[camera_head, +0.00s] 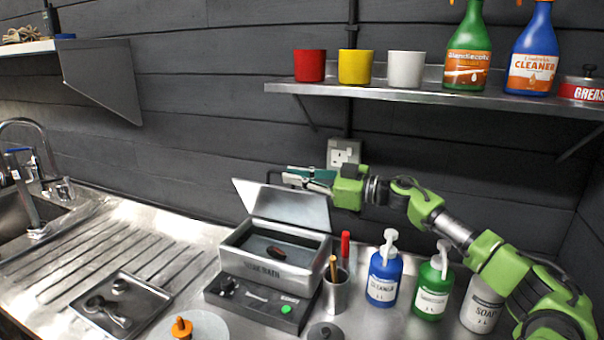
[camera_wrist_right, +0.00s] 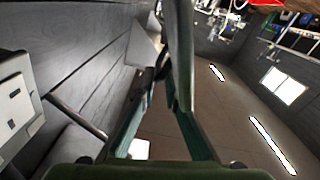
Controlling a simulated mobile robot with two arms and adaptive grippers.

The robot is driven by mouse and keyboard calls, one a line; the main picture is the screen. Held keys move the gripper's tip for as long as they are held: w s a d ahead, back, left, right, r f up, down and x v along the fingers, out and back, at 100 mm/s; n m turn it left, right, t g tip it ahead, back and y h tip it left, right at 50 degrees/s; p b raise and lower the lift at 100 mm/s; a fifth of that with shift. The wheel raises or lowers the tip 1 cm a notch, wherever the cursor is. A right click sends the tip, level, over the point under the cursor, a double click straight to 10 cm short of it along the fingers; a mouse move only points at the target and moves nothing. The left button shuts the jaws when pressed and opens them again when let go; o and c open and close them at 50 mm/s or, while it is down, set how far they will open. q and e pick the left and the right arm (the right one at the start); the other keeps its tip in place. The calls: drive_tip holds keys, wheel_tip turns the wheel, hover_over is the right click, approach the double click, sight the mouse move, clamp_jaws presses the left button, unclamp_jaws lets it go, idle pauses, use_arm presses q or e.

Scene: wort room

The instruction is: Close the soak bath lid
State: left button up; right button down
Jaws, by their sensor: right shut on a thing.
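The soak bath (camera_head: 270,268) is a metal box on a dark control base, with its lid (camera_head: 282,206) standing open, tilted up along the back edge. Dark liquid and a small reddish-brown item (camera_head: 276,252) show inside. My right gripper (camera_head: 298,176) is at the lid's upper edge, at the dark handle there, and is shut on the lid. In the right wrist view its fingers (camera_wrist_right: 165,80) reach away from the camera; the exact contact is hard to make out. My left gripper is not in view.
A metal cup with a brush (camera_head: 336,292), a blue cleaner bottle (camera_head: 383,280), a green bottle (camera_head: 432,290) and a white soap bottle (camera_head: 482,306) stand right of the bath. A tray (camera_head: 145,292) lies left. A shelf (camera_head: 420,92) holds cups and spray bottles above.

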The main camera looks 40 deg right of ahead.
sight(289, 191)
drive_tip(key=shift+s+a+f+n+b, duration=0.1)
drive_tip(key=shift+s+a+f+n, duration=0.3)
drive_tip(key=shift+a, duration=0.25)
drive_tip(key=shift+s+a+f+n+b, duration=0.1)
drive_tip(key=shift+s+a+f+n, duration=0.15)
drive_tip(key=shift+a+n, duration=0.35)
drive_tip(key=shift+s+a+f+n+b, duration=0.1)
drive_tip(key=shift+s+a+f+n, duration=0.3)
drive_tip(key=shift+a, duration=0.25)
drive_tip(key=c, duration=2.2)
unclamp_jaws()
wheel_tip(289, 191, up, 10)
